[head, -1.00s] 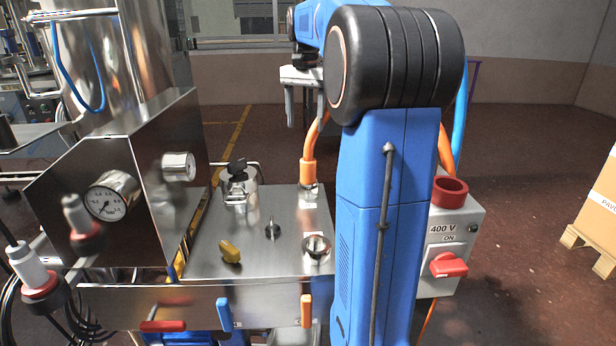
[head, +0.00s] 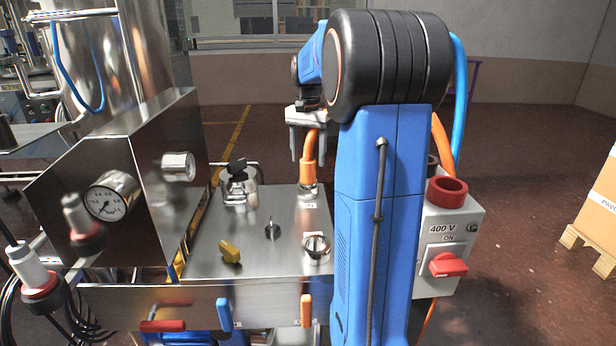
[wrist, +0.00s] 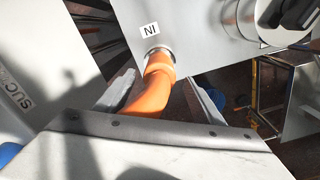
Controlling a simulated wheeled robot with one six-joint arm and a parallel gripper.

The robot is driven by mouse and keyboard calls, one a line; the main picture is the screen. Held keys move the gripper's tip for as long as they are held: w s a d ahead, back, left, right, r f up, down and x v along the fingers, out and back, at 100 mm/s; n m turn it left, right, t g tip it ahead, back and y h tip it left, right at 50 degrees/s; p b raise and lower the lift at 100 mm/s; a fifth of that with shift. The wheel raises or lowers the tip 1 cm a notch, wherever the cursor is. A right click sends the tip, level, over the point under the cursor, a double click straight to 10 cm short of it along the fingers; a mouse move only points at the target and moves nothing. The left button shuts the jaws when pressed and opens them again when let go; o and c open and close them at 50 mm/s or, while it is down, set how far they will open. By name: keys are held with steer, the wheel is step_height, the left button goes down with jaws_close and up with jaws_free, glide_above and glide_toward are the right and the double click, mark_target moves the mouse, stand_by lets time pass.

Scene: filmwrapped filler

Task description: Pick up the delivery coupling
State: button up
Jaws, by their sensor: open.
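An orange coupling (head: 308,172) stands upright on a fitting at the back right of the steel worktop, its orange hose curving up; I take it as the delivery coupling. In the wrist view the coupling (wrist: 158,65) meets the steel panel beside a label reading IN. My gripper (head: 305,150) is open and hangs just above or behind the coupling in the head view. In the wrist view my gripper (wrist: 162,82) has one finger each side of the orange hose, with gaps on both sides. The hose's lower part is hidden by the gripper body.
The steel worktop (head: 204,262) carries a black-knobbed fitting (head: 238,185), a yellow knob (head: 230,252), a toggle switch (head: 271,229) and a round steel socket (head: 317,246). A 400 V switch box (head: 452,250) stands right of my arm. A gauge cabinet (head: 130,185) rises at left.

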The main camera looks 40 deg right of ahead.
mark_target(308, 170)
steer(key=shift+s+a+f, duration=0.1)
steer(key=shift+f, duration=1.25)
steer(key=shift+s+a+f, duration=0.1)
steer(key=shift+f, duration=1.25)
